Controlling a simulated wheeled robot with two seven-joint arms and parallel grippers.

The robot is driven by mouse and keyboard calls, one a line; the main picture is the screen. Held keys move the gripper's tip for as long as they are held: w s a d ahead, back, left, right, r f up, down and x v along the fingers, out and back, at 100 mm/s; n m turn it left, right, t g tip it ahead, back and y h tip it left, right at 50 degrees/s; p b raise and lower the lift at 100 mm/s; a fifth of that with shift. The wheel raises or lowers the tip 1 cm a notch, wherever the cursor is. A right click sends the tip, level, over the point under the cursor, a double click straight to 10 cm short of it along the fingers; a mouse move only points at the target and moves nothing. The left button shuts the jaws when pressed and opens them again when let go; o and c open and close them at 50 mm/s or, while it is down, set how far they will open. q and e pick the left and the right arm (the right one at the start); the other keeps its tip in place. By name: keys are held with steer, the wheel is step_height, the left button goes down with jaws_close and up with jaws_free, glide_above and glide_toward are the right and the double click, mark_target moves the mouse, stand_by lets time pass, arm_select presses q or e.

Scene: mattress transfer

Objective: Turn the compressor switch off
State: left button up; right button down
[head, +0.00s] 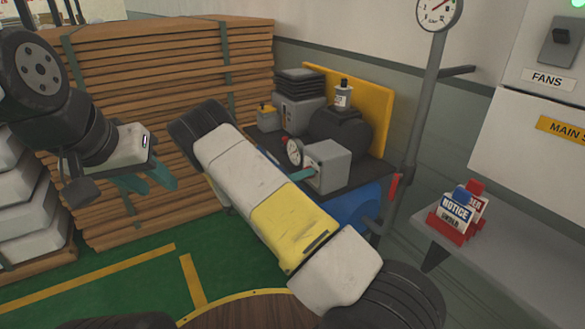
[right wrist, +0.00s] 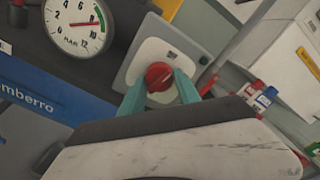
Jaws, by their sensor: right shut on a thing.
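The compressor has a blue tank (head: 352,207) and a grey switch box (head: 335,165) with a small dial gauge (head: 294,151) beside it. In the right wrist view, a round red switch knob (right wrist: 159,76) sits on the pale face of the box (right wrist: 150,52). My right gripper (right wrist: 160,88) has its teal fingers on either side of the knob, shut on it. In the head view the right gripper (head: 306,174) reaches the box, and the arm hides part of the tank. My left gripper (head: 147,182) is open and empty, in front of the stacked boards.
A tall stack of brown boards (head: 170,90) stands behind the left gripper. A post with a gauge (head: 437,12) rises right of the compressor.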

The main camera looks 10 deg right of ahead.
steer(key=shift+n, duration=1.6)
steer(key=c, duration=0.9)
jaws_free()
